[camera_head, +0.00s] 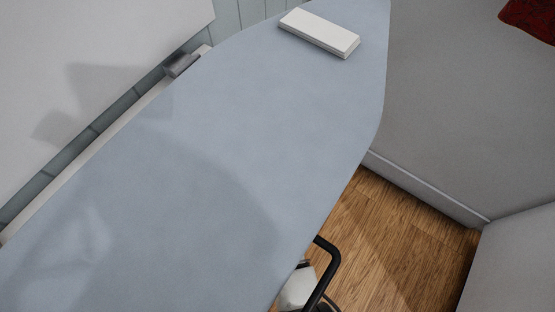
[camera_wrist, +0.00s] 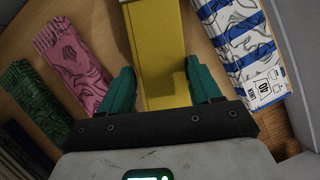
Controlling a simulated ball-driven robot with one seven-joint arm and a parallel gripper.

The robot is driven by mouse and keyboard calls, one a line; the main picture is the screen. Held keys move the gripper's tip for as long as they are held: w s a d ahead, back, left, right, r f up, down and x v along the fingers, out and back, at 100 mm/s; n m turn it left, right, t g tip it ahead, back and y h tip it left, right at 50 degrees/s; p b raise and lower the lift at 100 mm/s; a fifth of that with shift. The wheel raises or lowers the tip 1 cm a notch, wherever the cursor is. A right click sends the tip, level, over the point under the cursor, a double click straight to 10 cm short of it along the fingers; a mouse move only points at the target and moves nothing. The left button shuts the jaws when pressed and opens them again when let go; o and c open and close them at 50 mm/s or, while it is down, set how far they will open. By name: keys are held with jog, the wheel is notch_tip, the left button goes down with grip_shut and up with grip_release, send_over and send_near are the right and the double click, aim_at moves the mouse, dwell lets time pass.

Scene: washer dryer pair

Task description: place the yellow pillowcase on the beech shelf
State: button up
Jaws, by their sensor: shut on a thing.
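In the wrist view my gripper (camera_wrist: 160,76) has its teal fingers on either side of the yellow pillowcase (camera_wrist: 158,40), a narrow folded block, and is shut on it. The block extends away from the fingers past the top edge of the view. Behind it is a light wood surface (camera_wrist: 107,22) that looks like the beech shelf. I cannot tell whether the pillowcase touches that surface. Neither the gripper nor the pillowcase shows in the head view.
A pink patterned bundle (camera_wrist: 72,62) and a green one (camera_wrist: 35,95) lie left of the pillowcase; a blue-and-white striped box (camera_wrist: 240,45) is at right. In the head view, an ironing board (camera_head: 200,150) carries a white block (camera_head: 320,32). Wood floor (camera_head: 400,240) shows at lower right.

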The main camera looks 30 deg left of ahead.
jog(key=shift+s+d+f, duration=0.1)
jog(key=shift+f, duration=0.5)
jog(key=shift+c, duration=0.4)
jog(key=shift+f, duration=0.15)
jog(key=shift+c, duration=1.4)
jog(key=shift+s+d+f, duration=0.1)
jog(key=shift+f, duration=0.05)
jog(key=o, duration=1.2)
jog(key=shift+f, duration=0.15)
jog(key=o, duration=0.4)
jog(key=shift+r, duration=0.2)
jog(key=shift+c, duration=0.2)
jog(key=shift+r, duration=0.2)
